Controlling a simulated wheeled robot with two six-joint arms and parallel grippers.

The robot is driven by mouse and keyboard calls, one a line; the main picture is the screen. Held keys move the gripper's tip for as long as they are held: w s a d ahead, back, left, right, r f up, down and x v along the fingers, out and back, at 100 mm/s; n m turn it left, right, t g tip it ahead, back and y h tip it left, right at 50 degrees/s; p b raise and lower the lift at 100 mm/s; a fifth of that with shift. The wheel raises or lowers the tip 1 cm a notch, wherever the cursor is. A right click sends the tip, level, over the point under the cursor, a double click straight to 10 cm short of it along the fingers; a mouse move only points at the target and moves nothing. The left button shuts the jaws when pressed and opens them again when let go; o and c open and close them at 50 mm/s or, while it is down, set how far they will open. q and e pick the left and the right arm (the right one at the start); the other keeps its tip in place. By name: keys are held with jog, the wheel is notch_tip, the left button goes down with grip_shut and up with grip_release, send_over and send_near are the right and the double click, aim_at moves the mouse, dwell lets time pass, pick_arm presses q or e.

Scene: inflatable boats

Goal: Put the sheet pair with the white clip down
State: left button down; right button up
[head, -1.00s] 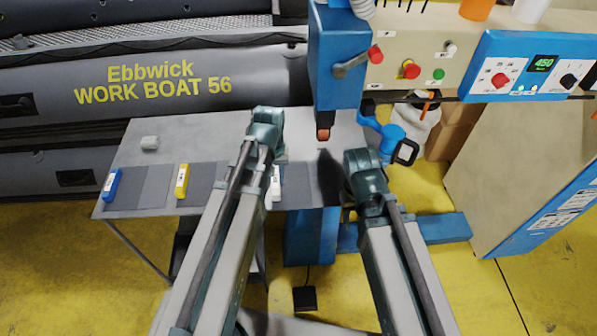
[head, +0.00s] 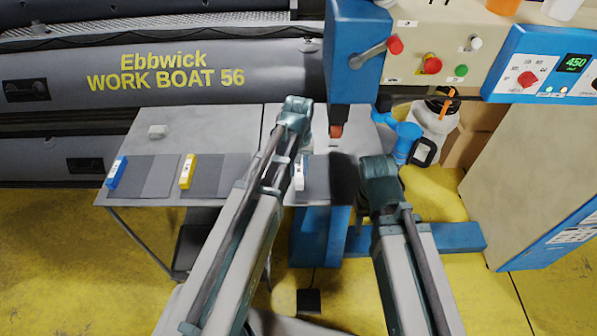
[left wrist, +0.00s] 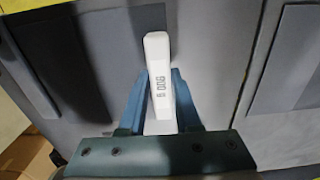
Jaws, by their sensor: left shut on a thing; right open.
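My left gripper (head: 297,150) is shut on the white clip (head: 299,173). The left wrist view shows the white clip (left wrist: 158,78) upright between the teal fingers. A grey sheet pair (head: 315,180) extends to the right of the clip, at the right end of the table by the blue press. I cannot tell whether it touches the surface. Part of it is in dark shade. My right gripper (head: 380,190) is beside the table's right end, apart from the sheets; its fingers are mostly hidden by its own wrist.
A white container (head: 435,117) stands behind at right.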

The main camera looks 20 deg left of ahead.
pick_arm(q)
jog(key=shift+f, duration=0.1)
jog(key=c, duration=0.6)
grip_release()
jog(key=shift+r, duration=0.2)
notch_tip(320, 180, up, 12)
jog(key=p, duration=1.2)
jog(key=s+d+m+y, duration=0.1)
jog(key=s+d+m, duration=0.6)
jog(key=s+d, duration=0.3)
jog(key=s, duration=0.4)
jog(key=shift+s+d, duration=0.2)
jog(key=shift+d, duration=0.05)
